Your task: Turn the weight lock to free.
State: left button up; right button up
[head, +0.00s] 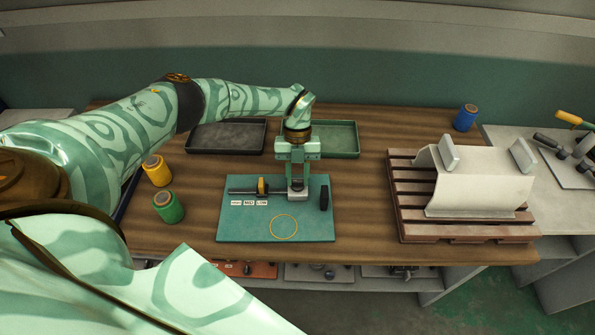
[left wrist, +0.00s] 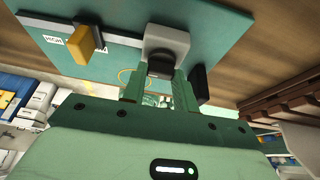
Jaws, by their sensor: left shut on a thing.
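A teal panel (head: 240,252) lies flat on the wooden table. My left gripper (head: 297,178) points down over its back right part and is shut on the dark knob (left wrist: 160,69) of a grey block (head: 297,193). The block also shows in the left wrist view (left wrist: 167,42). No label on the panel reads as the weight lock, and the fingers partly hide the knob, so its turn cannot be told. Left of the block is a bar with an orange slider (head: 262,186) above small white labels (head: 249,203). My right gripper is not in view.
A black upright piece (head: 324,196) stands close right of the gripper. A yellow ring (head: 283,228) marks the panel's front. Dark (head: 228,137) and green (head: 345,140) trays lie behind. Yellow (head: 157,171) and green (head: 168,207) spools stand left; a slatted pallet (head: 409,205) stands right.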

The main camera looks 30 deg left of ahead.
pick_arm(q)
jog(key=o, duration=1)
jog(key=v, duration=1.6)
jog(key=shift+w+r+p, duration=0.15)
jog(key=shift+p, duration=0.25)
